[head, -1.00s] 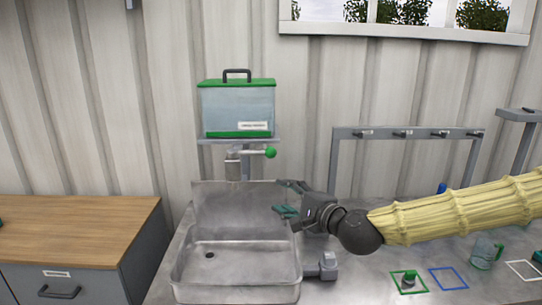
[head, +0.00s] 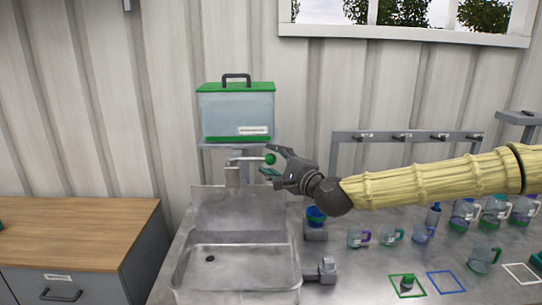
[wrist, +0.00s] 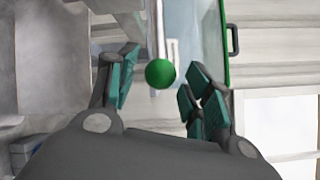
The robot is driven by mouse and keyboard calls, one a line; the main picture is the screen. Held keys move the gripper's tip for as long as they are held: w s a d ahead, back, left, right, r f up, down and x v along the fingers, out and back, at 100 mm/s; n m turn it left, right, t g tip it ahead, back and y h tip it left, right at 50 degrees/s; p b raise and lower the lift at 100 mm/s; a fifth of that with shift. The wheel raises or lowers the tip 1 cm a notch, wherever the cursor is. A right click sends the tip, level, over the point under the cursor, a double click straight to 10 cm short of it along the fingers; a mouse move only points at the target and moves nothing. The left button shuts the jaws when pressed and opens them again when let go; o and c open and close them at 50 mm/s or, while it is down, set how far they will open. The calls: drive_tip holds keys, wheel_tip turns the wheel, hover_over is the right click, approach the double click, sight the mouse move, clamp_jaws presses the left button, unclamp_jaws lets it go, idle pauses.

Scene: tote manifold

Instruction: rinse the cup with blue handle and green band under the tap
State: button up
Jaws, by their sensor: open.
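The tap (head: 233,176) stands over the sink (head: 180,270), its lever ending in a green ball knob (head: 270,159). My gripper (head: 267,161) is open at the knob. In the wrist view the knob (wrist: 160,73) shows between the spread fingers of my gripper (wrist: 160,86), with gaps on both sides. A blue cup-like thing (head: 316,214) sits on a grey block right of the sink, partly behind my arm. I cannot tell which cup has a blue handle and green band.
A green-lidded water tank (head: 237,112) stands above the tap. A grey rack (head: 408,135) is behind my arm. Green (head: 394,291) and blue (head: 447,281) outlines mark the counter. The sink basin looks empty.

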drive_tip(key=shift+x, duration=0.85)
clamp_jaws()
drive_tip(key=shift+s+a, duration=0.1)
drive_tip(key=shift+a, duration=0.05)
